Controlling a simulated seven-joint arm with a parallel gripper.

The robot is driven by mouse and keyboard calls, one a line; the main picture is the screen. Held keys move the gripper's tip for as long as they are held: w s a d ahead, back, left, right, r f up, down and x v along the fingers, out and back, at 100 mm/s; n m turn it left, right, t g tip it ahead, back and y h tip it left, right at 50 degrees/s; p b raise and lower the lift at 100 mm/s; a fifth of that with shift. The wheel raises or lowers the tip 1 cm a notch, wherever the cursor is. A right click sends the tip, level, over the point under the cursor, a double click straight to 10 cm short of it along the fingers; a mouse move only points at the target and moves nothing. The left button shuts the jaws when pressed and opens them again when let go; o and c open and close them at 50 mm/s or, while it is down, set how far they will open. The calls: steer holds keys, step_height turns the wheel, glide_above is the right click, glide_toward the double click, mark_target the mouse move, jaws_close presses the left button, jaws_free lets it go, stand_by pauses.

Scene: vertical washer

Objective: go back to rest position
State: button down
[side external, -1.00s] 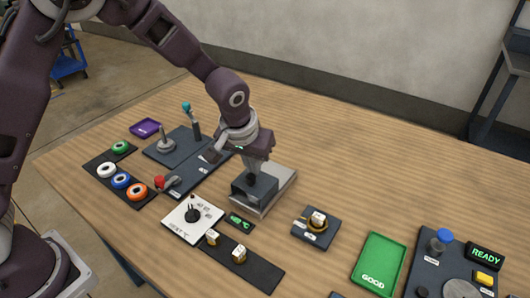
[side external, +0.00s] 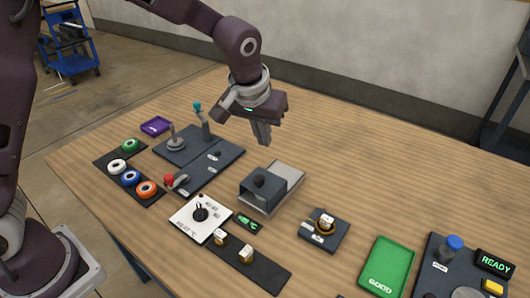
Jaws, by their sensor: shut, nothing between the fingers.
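My gripper (side external: 262,134) hangs in the air above the table, behind and above the grey box-shaped fixture (side external: 285,178). Its fingers point down, are closed together and hold nothing. The gripper is clear of everything on the wooden table (side external: 370,190).
Upright levers (side external: 203,122) stand on a dark panel left of my gripper. Several coloured rings (side external: 130,178) lie on a dark strip. A white dial plate (side external: 201,218), a dark pad with a brass ring (side external: 325,228) and a green GOOD tray (side external: 387,265) lie nearer. The table's back right is clear.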

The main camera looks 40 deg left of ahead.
steer(key=s+a+r+h, duration=0.1)
steer(key=s+a+r, duration=0.5)
steer(key=s+r, duration=0.55)
steer(key=s+a+f+m+t, duration=0.1)
steer(key=s+a+m, duration=0.1)
steer(key=s, duration=1.6)
steer(key=shift+s+a+t, duration=0.3)
steer(key=shift+s, duration=0.05)
